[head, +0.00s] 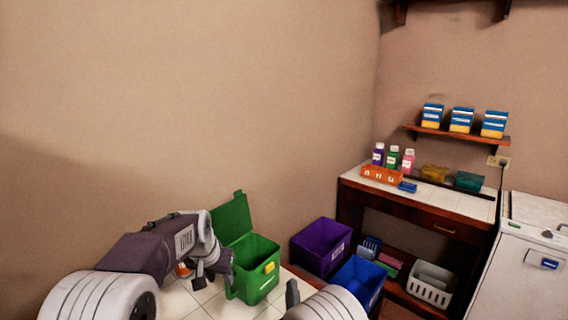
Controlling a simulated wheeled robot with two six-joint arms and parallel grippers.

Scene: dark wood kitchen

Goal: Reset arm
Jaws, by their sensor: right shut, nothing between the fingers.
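My left arm comes in from the left, and its dark left gripper (212,277) points down over the white tiled top, just left of the green bin. From this angle I cannot tell whether its fingers are apart. My right arm shows at the bottom centre as a white rounded link, with the dark right gripper (292,294) beside it. The right gripper is shut and empty, low in front of the green bin. Much of it is hidden or cut off by the frame.
A green bin (254,270) with its lid raised stands on the tiled top (180,300). A purple bin (320,246) and a blue bin (358,281) stand to its right. A small orange-red thing (183,270) is partly hidden behind my left arm. A counter (430,192) stands further back.

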